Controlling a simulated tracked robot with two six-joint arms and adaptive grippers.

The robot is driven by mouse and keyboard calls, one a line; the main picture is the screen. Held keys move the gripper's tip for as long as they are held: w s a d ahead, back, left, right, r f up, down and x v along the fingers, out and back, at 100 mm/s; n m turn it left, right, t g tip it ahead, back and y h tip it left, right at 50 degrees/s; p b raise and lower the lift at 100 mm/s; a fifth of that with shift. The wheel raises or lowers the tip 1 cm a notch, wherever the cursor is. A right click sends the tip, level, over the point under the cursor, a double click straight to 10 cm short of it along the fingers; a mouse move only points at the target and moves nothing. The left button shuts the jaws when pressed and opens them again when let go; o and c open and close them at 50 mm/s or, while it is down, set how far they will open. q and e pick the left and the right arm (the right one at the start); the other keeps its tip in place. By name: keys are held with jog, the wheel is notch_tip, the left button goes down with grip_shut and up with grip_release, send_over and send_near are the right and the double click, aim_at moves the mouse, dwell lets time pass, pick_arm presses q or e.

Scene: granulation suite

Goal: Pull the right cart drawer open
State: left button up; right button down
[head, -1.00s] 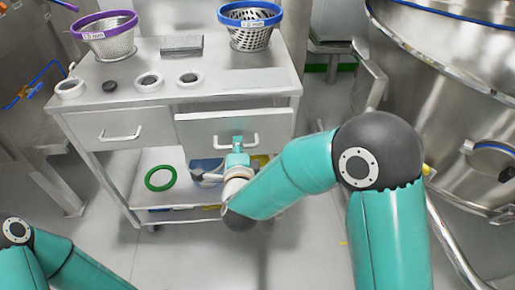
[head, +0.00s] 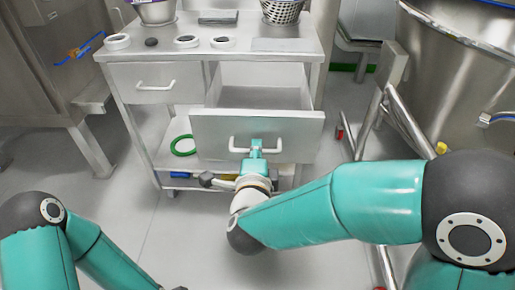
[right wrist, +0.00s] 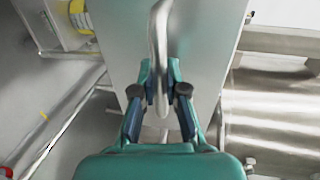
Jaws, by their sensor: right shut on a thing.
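The right cart drawer (head: 230,126) is pulled well out of the cart, and its empty-looking grey inside (head: 262,97) shows from above. My right gripper (head: 256,148) is shut on the white bar handle (head: 283,144) on the drawer front. In the right wrist view the handle (right wrist: 159,40) runs between the two teal fingers (right wrist: 159,92). The left drawer (head: 125,82) is closed in the cart.
A steel vessel (head: 450,85) with pipes stands at the right. Floor left of my right arm is clear.

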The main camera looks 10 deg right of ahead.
jog(key=shift+a+f, duration=0.15)
jog(key=c, duration=1.2)
grip_release()
jog(key=v, duration=0.7)
jog(key=shift+s, duration=0.2)
